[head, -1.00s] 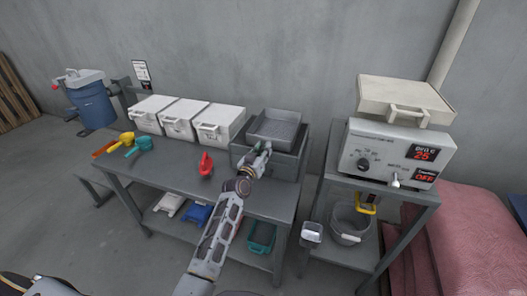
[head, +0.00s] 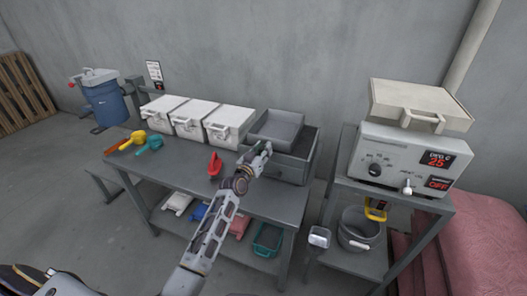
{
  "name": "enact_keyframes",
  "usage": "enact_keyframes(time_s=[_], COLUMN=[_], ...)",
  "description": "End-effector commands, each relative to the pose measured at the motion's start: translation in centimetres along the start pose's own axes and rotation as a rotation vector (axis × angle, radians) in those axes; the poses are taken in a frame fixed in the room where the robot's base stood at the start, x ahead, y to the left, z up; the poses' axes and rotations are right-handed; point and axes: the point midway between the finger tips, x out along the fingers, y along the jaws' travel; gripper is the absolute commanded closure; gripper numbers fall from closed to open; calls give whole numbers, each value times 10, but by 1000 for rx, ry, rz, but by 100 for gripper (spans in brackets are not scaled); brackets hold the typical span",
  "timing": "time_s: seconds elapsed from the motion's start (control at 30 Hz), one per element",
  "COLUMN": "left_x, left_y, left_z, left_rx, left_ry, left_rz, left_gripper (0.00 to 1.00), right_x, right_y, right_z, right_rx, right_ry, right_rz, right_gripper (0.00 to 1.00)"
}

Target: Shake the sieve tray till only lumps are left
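The sieve tray (head: 277,127) is a grey, shallow, square tray. It is over a dark grey open bin (head: 290,170) at the table's right end, set toward the bin's left, with bin interior showing on the right. My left gripper (head: 263,149) is at the tray's front edge and appears shut on it, though the fingertips are small and partly hidden. The tray floor looks plain grey; I cannot make out lumps or powder in it. My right gripper is out of view.
Three white lidded boxes (head: 189,127) stand left of the bin. A red scoop (head: 215,165) and yellow and teal scoops (head: 150,145) lie on the table (head: 180,172). A control unit (head: 400,160) reading 25 and OFF stands on the right-hand stand, above a bucket (head: 358,228).

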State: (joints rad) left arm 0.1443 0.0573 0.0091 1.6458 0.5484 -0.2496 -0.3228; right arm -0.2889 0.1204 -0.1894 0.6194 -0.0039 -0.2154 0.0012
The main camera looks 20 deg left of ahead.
Motion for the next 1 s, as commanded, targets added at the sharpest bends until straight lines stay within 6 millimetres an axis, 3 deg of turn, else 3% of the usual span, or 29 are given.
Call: enact_keyframes(time_s=[0.1, 0.33, 0.57, 1.0], left_x=[0, 0, -2, -32], left_y=[0, 0, 0, 0], left_z=[0, 0, -1, 0], left_rx=[0, 0, 0, 1], left_ry=[0, 1, 2, 0], left_rz=[0, 0, 0, 0], left_gripper=[51, 51, 51, 51], right_x=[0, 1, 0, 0], right_y=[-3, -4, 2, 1], right_z=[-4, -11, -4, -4], right_rx=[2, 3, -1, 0], right_ry=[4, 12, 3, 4], right_rz=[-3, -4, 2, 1], right_gripper=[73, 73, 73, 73])
